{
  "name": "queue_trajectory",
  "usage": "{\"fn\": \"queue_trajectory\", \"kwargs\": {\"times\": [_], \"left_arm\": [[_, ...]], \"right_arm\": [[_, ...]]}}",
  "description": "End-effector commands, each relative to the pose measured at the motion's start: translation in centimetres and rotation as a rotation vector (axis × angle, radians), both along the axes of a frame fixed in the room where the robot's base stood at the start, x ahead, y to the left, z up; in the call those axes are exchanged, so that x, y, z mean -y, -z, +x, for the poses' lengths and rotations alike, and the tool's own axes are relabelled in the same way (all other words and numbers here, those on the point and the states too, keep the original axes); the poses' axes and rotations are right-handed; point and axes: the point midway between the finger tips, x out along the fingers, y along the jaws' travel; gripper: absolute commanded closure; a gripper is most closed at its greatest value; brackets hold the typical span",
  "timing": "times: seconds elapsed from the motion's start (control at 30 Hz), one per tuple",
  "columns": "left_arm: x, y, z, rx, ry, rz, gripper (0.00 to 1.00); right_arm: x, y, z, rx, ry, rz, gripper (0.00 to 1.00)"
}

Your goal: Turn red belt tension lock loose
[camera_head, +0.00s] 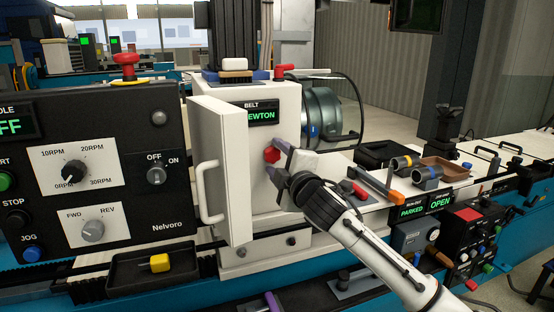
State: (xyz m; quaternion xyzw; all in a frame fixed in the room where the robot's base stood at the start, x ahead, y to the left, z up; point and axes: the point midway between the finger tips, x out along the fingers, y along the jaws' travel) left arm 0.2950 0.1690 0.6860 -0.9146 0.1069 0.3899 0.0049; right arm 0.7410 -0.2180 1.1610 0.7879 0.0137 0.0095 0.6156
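The red belt tension lock (272,155) looks like a small faceted knob on the white belt housing (262,189), below the green-lettered BELT display (262,113). My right gripper (287,155) comes in from the lower right, close in front of the housing. Its two dark fingers are spread, one above right of the knob and one just below it. The knob shows at the fingertips, with no finger visibly closed on it; I cannot tell whether they touch. My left gripper is not in view.
A white door (226,170) with a handle stands open left of the knob. The control panel (100,165) is farther left. A red-handled lever (284,70) tops the housing. Trays and dark cylinders (425,177) lie on the bed at right.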

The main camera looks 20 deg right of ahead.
Motion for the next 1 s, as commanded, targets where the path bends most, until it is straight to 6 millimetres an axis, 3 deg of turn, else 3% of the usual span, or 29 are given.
{"fn": "queue_trajectory", "kwargs": {"times": [0.27, 0.7, 1.0], "left_arm": [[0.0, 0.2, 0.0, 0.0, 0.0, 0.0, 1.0], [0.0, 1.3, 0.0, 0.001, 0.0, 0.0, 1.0], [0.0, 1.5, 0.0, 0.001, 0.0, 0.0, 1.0]], "right_arm": [[0.0, 0.0, -0.9, 0.002, -0.001, 0.002, 0.5], [0.3, 0.1, -8.3, 0.0, -0.001, -0.001, 0.5], [0.4, -0.1, -10.3, 0.001, 0.0, 0.0, 0.5]]}}
